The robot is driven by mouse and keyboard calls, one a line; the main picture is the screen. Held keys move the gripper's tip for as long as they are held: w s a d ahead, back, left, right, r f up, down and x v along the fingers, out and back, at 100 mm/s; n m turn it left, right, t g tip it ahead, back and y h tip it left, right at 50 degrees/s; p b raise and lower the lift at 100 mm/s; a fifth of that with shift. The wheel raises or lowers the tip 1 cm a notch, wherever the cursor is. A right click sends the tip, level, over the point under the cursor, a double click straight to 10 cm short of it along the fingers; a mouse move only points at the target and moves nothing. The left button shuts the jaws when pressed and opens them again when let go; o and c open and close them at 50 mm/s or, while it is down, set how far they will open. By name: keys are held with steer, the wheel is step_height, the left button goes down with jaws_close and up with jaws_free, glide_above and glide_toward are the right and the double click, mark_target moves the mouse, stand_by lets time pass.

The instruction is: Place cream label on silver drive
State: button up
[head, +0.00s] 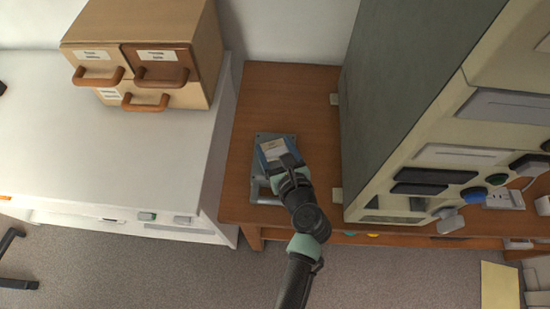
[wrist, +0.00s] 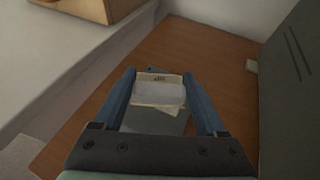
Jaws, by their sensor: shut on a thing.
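My gripper (head: 274,157) is shut on the cream label (wrist: 160,92), which sits between its two blue fingers; in the wrist view the gripper (wrist: 160,80) spans both sides of it. The label also shows in the head view (head: 271,149). The silver drive (head: 263,192) lies flat on the brown wooden table, partly hidden under my gripper and the label. In the wrist view the drive (wrist: 153,123) shows beneath and behind the label. I cannot tell whether the label touches the drive.
A tall grey and cream cabinet (head: 400,90) stands close on the right of the table (head: 300,95). A white counter (head: 120,150) with a wooden drawer box (head: 190,35) is on the left. Bare tabletop lies behind the drive.

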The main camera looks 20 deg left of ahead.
mark_target(275, 162)
steer(key=shift+f+b, duration=0.7)
steer(key=shift+f, duration=1.35)
steer(key=shift+f, duration=0.1)
steer(key=o, duration=1.3)
steer(key=shift+c, duration=0.2)
